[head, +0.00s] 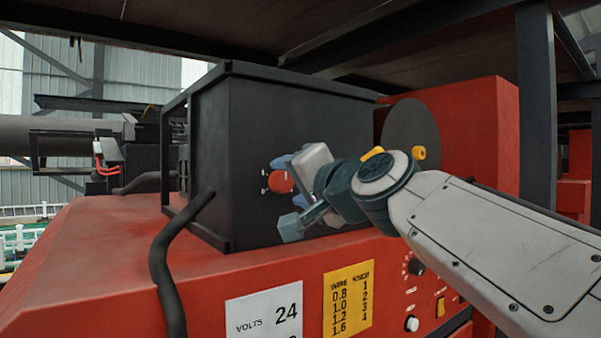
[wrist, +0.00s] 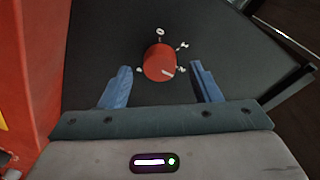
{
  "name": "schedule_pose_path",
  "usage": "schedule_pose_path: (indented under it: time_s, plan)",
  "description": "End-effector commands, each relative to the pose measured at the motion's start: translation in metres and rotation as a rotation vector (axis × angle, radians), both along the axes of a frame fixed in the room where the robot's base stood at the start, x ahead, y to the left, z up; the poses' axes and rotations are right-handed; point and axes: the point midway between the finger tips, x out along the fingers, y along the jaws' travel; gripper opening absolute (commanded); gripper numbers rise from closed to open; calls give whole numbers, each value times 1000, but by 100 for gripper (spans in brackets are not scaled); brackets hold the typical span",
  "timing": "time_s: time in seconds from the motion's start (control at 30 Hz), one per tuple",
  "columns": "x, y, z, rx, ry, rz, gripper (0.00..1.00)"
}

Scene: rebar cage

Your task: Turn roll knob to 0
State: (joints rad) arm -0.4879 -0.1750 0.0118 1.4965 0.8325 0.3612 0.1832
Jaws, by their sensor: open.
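The roll knob appears to be the red round knob (head: 281,182) on the side of the black box (head: 250,130). In the wrist view the red knob (wrist: 157,62) has a white pointer line towards its lower right, and small white marks surround it. The top mark looks like a 0. My gripper (head: 287,190) is at the box side, close to the knob. In the wrist view my gripper (wrist: 161,70) has its blue fingers open, one on each side of the knob, with gaps between. Whether the fingertips reach knob depth is unclear.
A dark cable (head: 163,265) runs from the box down over the red machine (head: 100,235). White and yellow label plates (head: 347,299) are on its front. A black knob (head: 416,267) and a white knob (head: 411,324) sit there below my arm. A red housing (head: 470,130) stands right of the box.

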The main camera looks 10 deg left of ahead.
Motion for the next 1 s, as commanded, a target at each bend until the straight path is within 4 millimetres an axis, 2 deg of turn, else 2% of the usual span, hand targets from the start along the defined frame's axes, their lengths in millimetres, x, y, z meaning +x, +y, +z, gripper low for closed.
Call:
schedule_pose_path:
  time_s: [0.2, 0.5, 0.53, 0.67, 0.7, 1.0]
  plan:
    - [12, 12, 1, 0, -1, -1, 57]
    - [14, 13, 0, 0, -1, -1, 57]
    - [14, 13, 0, 0, -1, -1, 51]
    - [14, 13, 0, 0, -1, -1, 15]
    - [14, 13, 0, 0, -1, -1, 12]
    - [14, 13, -2, -18, -21, -1, 12]
